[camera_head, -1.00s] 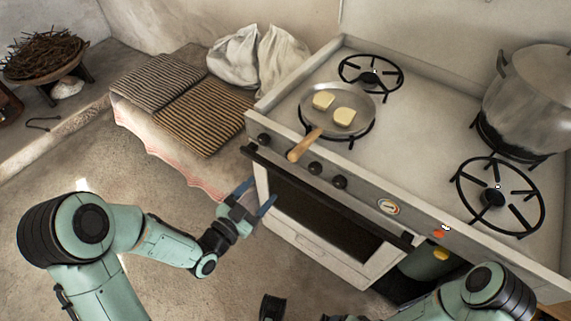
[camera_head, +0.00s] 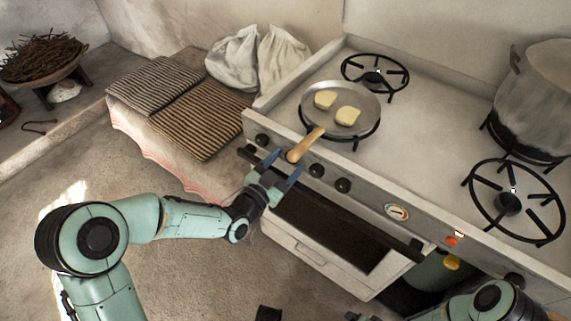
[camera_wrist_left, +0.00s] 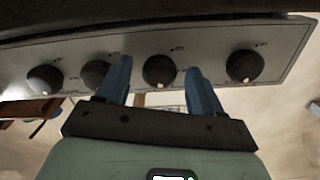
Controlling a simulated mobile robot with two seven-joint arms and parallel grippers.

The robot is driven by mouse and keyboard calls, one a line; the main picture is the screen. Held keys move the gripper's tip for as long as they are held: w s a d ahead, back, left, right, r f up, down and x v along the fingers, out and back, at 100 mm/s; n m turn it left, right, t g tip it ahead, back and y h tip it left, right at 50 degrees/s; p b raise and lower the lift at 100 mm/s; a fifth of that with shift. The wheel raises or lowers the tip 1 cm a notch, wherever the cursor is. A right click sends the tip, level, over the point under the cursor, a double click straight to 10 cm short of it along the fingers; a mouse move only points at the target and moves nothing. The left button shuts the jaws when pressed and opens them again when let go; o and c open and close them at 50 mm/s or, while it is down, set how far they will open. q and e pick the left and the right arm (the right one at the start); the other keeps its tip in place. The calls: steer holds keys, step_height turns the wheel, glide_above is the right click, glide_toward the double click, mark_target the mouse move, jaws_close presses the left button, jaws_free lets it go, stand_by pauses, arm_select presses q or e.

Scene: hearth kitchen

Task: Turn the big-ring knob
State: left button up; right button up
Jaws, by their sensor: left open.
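A row of dark knobs sits on the stove's front panel. In the head view the far-left knob (camera_head: 262,139) and two right-hand knobs (camera_head: 317,170) (camera_head: 343,185) show; the one between is hidden behind the pan handle and my gripper. My left gripper (camera_head: 285,166) is open, its blue fingers pointing at the panel. In the left wrist view its fingers (camera_wrist_left: 160,80) stand on either side of one knob (camera_wrist_left: 159,70), apart from it. Other knobs (camera_wrist_left: 243,66) (camera_wrist_left: 95,72) flank it. I cannot read which is the big-ring knob.
A frying pan (camera_head: 365,101) with two pale pieces stands on a burner, its wooden handle (camera_head: 305,145) jutting over the panel near my gripper. The oven handle (camera_head: 330,205) runs below the knobs. A large pot (camera_head: 538,95) stands at right. A striped cushion (camera_head: 202,123) lies at left.

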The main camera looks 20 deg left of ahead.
arm_select(q)
steer(key=shift+c, duration=0.4)
steer(key=c, duration=1)
steer(key=shift+n, duration=0.4)
arm_select(e)
steer(key=shift+w+r, duration=0.1)
arm_select(q)
steer(key=n+p, duration=0.1)
steer(key=n, duration=0.5)
steer(key=shift+d, duration=0.15)
steer(key=n+p, duration=0.1)
steer(key=n, duration=0.2)
steer(key=shift+s+n+p, duration=0.1)
steer(key=shift+n+p, duration=0.35)
steer(key=shift+n, duration=1.45)
arm_select(e)
steer(key=shift+g+y, duration=0.4)
steer(key=shift+g, duration=0.2)
steer(key=shift+s+a+r, duration=0.4)
steer(key=shift+s+r, duration=0.1)
steer(key=shift+s, duration=0.25)
steer(key=shift+s+a+r, duration=0.35)
steer(key=shift+s+r, duration=0.15)
steer(key=shift+s, duration=0.2)
steer(key=shift+s+a+r, duration=0.4)
steer(key=shift+s+r, duration=0.1)
steer(key=shift+s, duration=0.25)
